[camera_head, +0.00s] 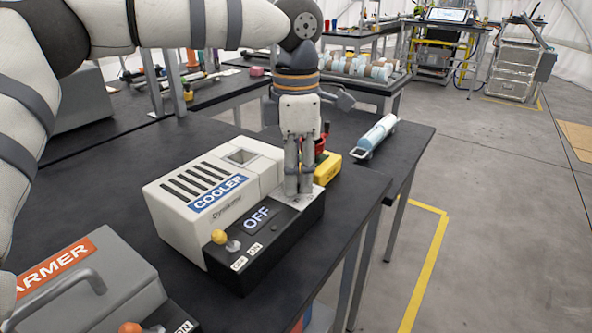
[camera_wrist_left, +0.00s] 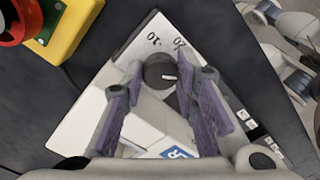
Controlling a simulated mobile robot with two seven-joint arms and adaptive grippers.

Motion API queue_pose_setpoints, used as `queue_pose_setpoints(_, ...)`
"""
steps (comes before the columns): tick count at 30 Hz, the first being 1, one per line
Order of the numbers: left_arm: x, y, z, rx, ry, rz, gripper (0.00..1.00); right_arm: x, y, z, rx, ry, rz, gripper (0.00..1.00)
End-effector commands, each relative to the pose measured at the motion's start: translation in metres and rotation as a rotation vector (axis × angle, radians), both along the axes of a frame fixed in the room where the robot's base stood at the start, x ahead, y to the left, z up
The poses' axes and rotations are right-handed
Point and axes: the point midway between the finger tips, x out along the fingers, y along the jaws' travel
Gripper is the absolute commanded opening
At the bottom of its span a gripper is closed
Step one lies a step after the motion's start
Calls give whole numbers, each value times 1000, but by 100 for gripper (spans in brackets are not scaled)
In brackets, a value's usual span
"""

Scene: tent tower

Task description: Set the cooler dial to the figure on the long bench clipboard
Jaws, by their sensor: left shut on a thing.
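The white cooler (camera_head: 207,192) has a blue COOLER label and a black front panel. Its display (camera_head: 257,218) reads OFF. My left gripper (camera_head: 298,188) points straight down at the right end of that panel and hides the dial in the head view. In the left wrist view, its fingers are shut on the dark round dial (camera_wrist_left: 158,68), which bears a white pointer mark. Scale figures that look like -10 and 20 show beyond the dial; the rest is hidden. My right gripper is not in view. I cannot make out a clipboard.
A yellow-knobbed lever (camera_head: 219,237) stands by OFF and ON labels on the cooler. A grey warmer (camera_head: 85,285) is at lower left. A yellow box with a red button (camera_head: 328,167) stands close behind my gripper. A pale blue cylinder (camera_head: 377,135) lies farther right.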

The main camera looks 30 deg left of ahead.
Motion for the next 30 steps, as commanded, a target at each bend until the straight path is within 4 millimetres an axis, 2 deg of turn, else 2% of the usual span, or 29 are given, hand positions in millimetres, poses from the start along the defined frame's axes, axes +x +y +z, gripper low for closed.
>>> queue_pose_setpoints(12,-1,0,-1,1,4,-129,0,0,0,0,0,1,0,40)
queue_pose_setpoints(26,-1,0,-1,1,4,-138,0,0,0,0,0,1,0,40)
queue_pose_setpoints(27,-1,0,-1,1,4,-138,34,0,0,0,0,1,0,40)
queue_pose_setpoints(29,-1,0,-1,1,4,-138,48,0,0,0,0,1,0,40)
queue_pose_setpoints(30,-1,0,-1,1,4,-137,48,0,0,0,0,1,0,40)
